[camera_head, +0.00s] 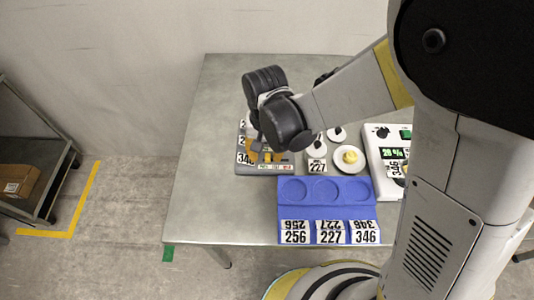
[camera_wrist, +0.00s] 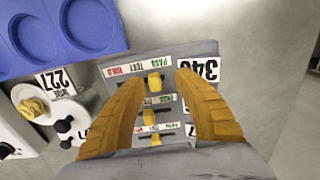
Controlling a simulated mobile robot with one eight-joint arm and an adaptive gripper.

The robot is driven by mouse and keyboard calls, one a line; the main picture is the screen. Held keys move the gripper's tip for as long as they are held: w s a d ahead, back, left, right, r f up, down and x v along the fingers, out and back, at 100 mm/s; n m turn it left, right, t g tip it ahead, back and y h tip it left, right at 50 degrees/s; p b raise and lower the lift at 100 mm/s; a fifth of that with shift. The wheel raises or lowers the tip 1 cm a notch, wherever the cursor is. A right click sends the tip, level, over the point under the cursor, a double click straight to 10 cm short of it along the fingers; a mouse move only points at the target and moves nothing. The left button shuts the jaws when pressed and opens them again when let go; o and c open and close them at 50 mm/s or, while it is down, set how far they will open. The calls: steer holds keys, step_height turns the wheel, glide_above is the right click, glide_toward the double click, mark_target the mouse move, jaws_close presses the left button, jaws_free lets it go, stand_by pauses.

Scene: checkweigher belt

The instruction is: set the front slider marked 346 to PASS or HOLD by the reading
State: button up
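The grey slider panel (camera_head: 262,171) stands on the table under my gripper. In the wrist view its front slider, beside the upside-down 346 label (camera_wrist: 212,70), has a yellow knob (camera_wrist: 154,82) below a strip with green, white and red marks. Its exact stop is hard to tell. My gripper (camera_wrist: 158,80) is open, its yellow fingers on either side of the knob, with gaps. In the head view my gripper (camera_head: 265,155) partly hides the panel. The white scale box (camera_head: 375,162) at right has a lit green display (camera_head: 392,152), too small to read surely, and a 346 label.
Two more sliders with yellow knobs (camera_wrist: 149,117) lie behind the front one. A blue tray (camera_head: 284,211) with round recesses and 256, 227 and 346 labels is in front. A white dish (camera_head: 341,164) holds a yellow item (camera_head: 350,156). The table's left side is clear.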

mark_target(266, 155)
steer(key=shift+r, duration=0.1)
step_height(266, 155, up, 12)
stand_by(0.5)
steer(key=s+d+r+t, duration=0.1)
steer(key=d+r+t, duration=0.1)
steer(key=d, duration=0.5)
steer(key=s+d+r+t, duration=0.2)
steer(key=d, duration=0.6)
steer(key=s+d+r+t, duration=0.2)
steer(key=d+t, duration=0.1)
steer(key=d, duration=0.4)
steer(key=shift+s+d+r+m, duration=0.25)
steer(key=shift+d+m, duration=0.05)
steer(key=shift+d, duration=0.1)
stand_by(1.4)
